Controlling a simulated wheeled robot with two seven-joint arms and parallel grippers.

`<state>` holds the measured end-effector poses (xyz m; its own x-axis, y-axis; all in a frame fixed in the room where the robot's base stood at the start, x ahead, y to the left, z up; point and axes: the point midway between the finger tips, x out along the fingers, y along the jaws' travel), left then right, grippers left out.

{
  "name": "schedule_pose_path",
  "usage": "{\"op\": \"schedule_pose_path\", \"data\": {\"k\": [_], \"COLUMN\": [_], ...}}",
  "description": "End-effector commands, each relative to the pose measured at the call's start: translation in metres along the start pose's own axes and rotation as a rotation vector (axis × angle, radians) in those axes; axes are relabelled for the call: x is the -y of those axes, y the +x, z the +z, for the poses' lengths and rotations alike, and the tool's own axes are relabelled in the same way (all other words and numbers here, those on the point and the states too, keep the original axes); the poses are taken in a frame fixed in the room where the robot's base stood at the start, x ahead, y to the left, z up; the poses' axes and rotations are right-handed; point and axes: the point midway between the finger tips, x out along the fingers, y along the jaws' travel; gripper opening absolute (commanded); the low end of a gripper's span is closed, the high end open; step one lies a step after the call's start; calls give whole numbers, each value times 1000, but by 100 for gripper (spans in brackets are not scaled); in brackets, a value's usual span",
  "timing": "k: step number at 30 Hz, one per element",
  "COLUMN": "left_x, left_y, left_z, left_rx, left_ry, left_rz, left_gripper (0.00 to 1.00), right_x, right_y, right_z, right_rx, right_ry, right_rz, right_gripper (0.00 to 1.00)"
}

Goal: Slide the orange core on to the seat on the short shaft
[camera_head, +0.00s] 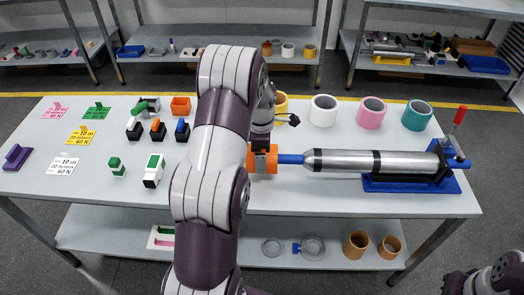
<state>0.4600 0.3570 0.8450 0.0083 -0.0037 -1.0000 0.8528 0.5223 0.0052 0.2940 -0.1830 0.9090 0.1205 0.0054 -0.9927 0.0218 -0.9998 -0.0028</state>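The orange core (271,164) is a short ring at the left end of the blue short shaft (291,159), which sticks out of a silver cylinder (345,161). The core lines up with the shaft and meets its visible end; I cannot tell how far the shaft reaches inside it. My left gripper (261,156) comes down from above and is shut on the orange core. My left forearm covers the table just left of it. Part of my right arm shows at the bottom right corner; its fingers cannot be made out clearly.
The cylinder rests on a blue stand (410,184) with a red-handled lever (458,118). Yellow (281,104), white (323,110), pink (370,113) and teal (417,115) cores stand behind. Labels and small coloured parts lie left. The table front below the cylinder is clear.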

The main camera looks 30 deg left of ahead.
Motion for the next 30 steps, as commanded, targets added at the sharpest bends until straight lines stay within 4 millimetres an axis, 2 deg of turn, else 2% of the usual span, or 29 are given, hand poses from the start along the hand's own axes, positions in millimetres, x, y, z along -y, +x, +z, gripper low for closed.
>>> {"op": "schedule_pose_path", "data": {"k": [5, 12, 18, 30], "left_x": [0, 0, 0, 0], "left_y": [-4, -2, -2, -1], "left_z": [6, 38, 57, 61], "left_rx": [-1, -1, -1, -1], "left_ry": [1, 2, 1, 0], "left_rz": [-3, 0, 0, 0], "left_gripper": [56, 56, 56, 56], "right_x": [0, 0, 0, 0], "right_y": [-11, -16, -19, -19], "right_z": [-1, -2, -2, -2], "right_rx": [0, 0, 0, 0], "right_ry": [0, 0, 0, 0], "right_rz": [0, 0, 0, 0], "right_gripper": [0, 0, 0, 0]}}
